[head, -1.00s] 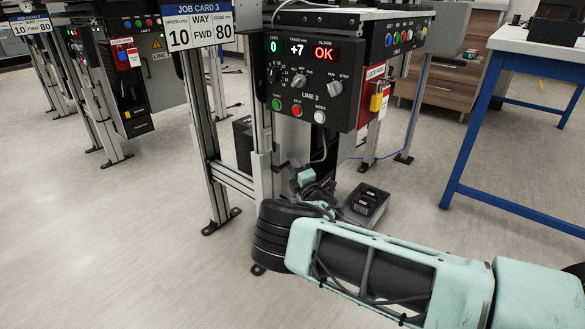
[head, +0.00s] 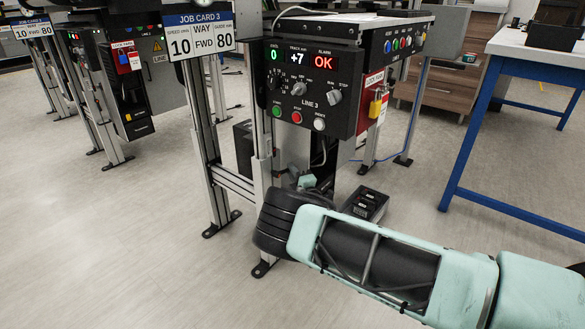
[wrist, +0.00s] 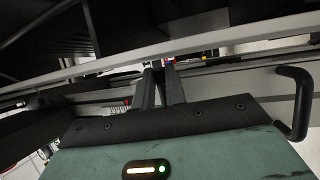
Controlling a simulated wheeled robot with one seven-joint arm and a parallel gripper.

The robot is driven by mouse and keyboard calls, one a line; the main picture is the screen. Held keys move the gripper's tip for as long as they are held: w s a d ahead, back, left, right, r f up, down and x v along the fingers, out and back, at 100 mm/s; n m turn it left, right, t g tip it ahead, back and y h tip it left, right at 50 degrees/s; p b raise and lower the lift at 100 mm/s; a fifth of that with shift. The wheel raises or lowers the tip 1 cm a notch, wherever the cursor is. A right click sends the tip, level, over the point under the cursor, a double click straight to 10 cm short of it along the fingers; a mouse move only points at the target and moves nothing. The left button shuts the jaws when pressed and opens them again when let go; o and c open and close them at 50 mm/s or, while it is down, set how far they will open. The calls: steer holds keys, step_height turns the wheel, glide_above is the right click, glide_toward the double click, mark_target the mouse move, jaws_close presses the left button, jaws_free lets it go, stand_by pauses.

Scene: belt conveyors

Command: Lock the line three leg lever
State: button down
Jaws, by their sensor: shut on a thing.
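Line three's stand carries a black control panel (head: 308,85) marked LINE 3, with 0, +7 and a red OK lit. My gripper (wrist: 163,66) is low by the stand's leg (head: 262,165); in the head view my own arm hides most of it. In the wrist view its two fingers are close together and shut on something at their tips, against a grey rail. I take this for the line three leg lever, but its shape and position are hidden by the fingers.
A black box (head: 365,204) lies on the floor right of the leg. A yellow padlock (head: 377,103) hangs at the lock point beside the panel. A blue-legged table (head: 470,125) stands at right.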

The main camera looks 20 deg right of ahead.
steer(key=a+f+m+g+p, duration=0.1)
steer(key=m+g+p, duration=0.1)
steer(key=m+p, duration=0.1)
steer(key=s+a+f+m+g+p, duration=0.1)
steer(key=m+g+p, duration=0.1)
steer(key=m, duration=0.3)
steer(key=s+f+m+g+p, duration=0.1)
steer(key=f+m+g+p, duration=0.1)
steer(key=m+p, duration=0.2)
steer(key=shift+s+a+p, duration=0.1)
steer(key=shift+a+p, duration=0.2)
steer(key=shift+a, duration=0.1)
steer(key=shift+s+a+f+m+g+y+p, duration=0.1)
steer(key=shift+s+a+m+g+y+p, duration=0.1)
steer(key=shift+a+m+g+y, duration=0.25)
steer(key=shift+s+a+f+m+g+y+p, duration=0.15)
steer(key=shift+s+m+g+y+p, duration=0.1)
steer(key=shift+m+g, duration=0.3)
steer(key=c, duration=1.5)
jaws_free()
steer(key=shift+o, duration=0.3)
steer(key=shift+r, duration=0.1)
